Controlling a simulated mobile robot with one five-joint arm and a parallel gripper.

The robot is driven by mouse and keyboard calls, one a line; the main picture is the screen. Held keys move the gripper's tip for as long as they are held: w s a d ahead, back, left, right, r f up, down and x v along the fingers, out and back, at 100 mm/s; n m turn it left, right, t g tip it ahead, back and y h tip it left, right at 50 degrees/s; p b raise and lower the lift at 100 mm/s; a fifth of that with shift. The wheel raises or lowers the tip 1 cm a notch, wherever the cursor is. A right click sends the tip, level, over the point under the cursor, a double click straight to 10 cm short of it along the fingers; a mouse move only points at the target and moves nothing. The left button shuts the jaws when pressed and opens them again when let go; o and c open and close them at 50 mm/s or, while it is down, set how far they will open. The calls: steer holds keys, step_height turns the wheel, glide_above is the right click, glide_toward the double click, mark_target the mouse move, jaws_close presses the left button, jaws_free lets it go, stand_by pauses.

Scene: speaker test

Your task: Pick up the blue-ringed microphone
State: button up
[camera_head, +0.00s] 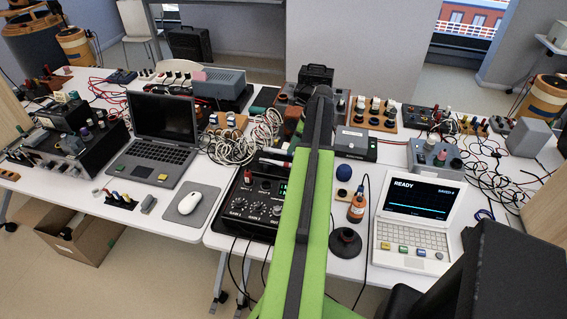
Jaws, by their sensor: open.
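I cannot clearly make out a microphone with a blue ring. A small dark-blue rounded head (344,172) shows just right of my green arm, above a black round base (345,243). An orange bottle-like object (356,209) with a dark neck stands close to its right. Whether the blue head belongs to a microphone cannot be told. My arm rises through the middle of the view and hides part of the table. My gripper does not show; only the arm's dark upper end is visible.
A white laptop (413,240) reading READY stands at right, and a black mixer (257,207) sits left of my arm. A dark laptop (160,140), mouse (190,202) and tangled cables (245,143) lie further left. A grey knobbed box (436,158) stands behind the white laptop. Free table room is small.

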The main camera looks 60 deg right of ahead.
mark_target(286, 153)
steer(key=b+x, duration=0.4)
steer(key=x, duration=0.1)
steer(key=shift+s+d+f, duration=0.1)
steer(key=shift+f, duration=0.05)
jaws_close()
